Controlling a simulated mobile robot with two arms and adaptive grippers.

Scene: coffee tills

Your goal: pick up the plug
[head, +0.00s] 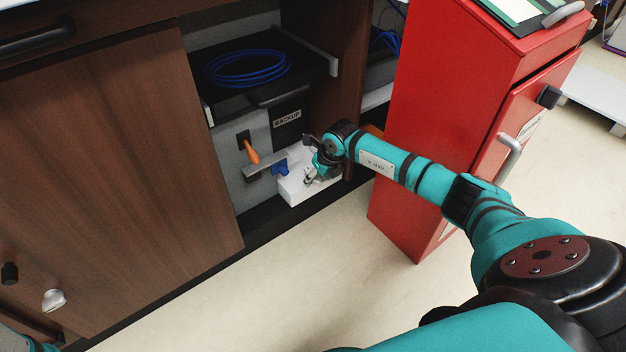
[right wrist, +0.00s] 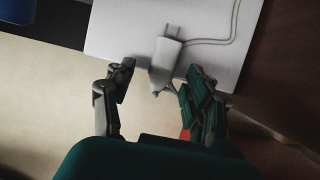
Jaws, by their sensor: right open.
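A pale grey plug (right wrist: 165,60) with short prongs lies on a white box (right wrist: 115,35) in the right wrist view, its cord running off to the right. My right gripper (right wrist: 161,74) is open, with one finger on each side of the plug's lower end. I see a gap beside the plug, and cannot tell whether either finger touches it. In the head view the right gripper (head: 312,163) is over the white box (head: 296,190) in the open cabinet, and largely hides the plug.
A blue cable coil (head: 247,68) lies on the shelf above. A red cabinet (head: 440,110) stands close on the right; a wooden door (head: 110,170) is left.

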